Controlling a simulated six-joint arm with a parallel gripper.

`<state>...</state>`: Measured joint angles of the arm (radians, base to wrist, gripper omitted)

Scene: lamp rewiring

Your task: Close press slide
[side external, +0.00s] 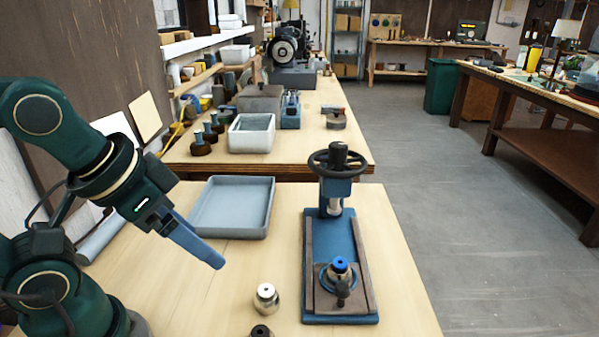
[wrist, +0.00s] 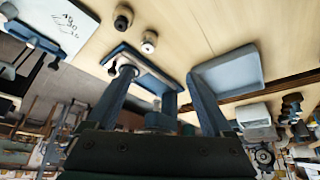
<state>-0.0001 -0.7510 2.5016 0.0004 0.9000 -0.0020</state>
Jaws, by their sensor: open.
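The press (side external: 338,240) stands on the bench with a blue base, brown side rails and a dark handwheel (side external: 338,160) above its far end. Its slide (side external: 325,283) is at the near end of the rails, apart from the press head. The slide carries a blue-topped fitting (side external: 340,266) and has a dark knob (side external: 342,290) at its front. My gripper (side external: 216,262) is left of the press, above the bench, pointing down and right. It is open and empty. In the wrist view my gripper (wrist: 160,75) partly covers the press (wrist: 150,68).
A silver fitting (side external: 266,298) and a dark fitting (side external: 261,331) stand left of the slide. A grey-blue tray (side external: 232,236) lies behind my gripper. A white bin (side external: 251,145) is on the far bench. The bench between gripper and press is clear.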

